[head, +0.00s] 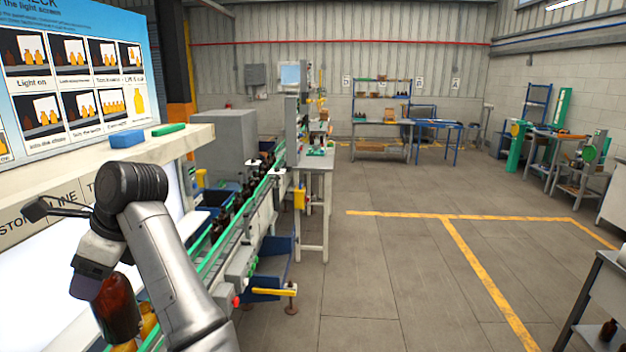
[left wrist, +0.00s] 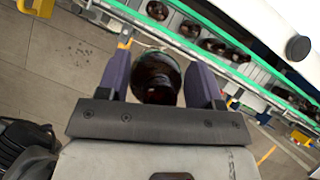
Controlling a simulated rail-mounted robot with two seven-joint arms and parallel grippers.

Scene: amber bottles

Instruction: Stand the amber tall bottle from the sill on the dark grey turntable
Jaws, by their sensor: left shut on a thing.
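My left gripper (head: 97,277) is shut on an amber bottle (head: 117,312) at the lower left of the head view. The bottle is dark brown and glossy, and hangs below the gripper, tilted. In the left wrist view the bottle (left wrist: 158,80) sits between the two purple-grey fingers, seen nearly end-on. I cannot tell whether its base touches anything. No dark grey turntable shows in either view. My right gripper is not in view.
A pale ledge (head: 75,178) beside my left arm carries a blue block (head: 127,138) and a green block (head: 168,129). A green-railed conveyor (head: 235,218) with dark bottles runs away beyond the arm. Orange-yellow objects (head: 150,326) are partly hidden beside the held bottle. Open floor lies right.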

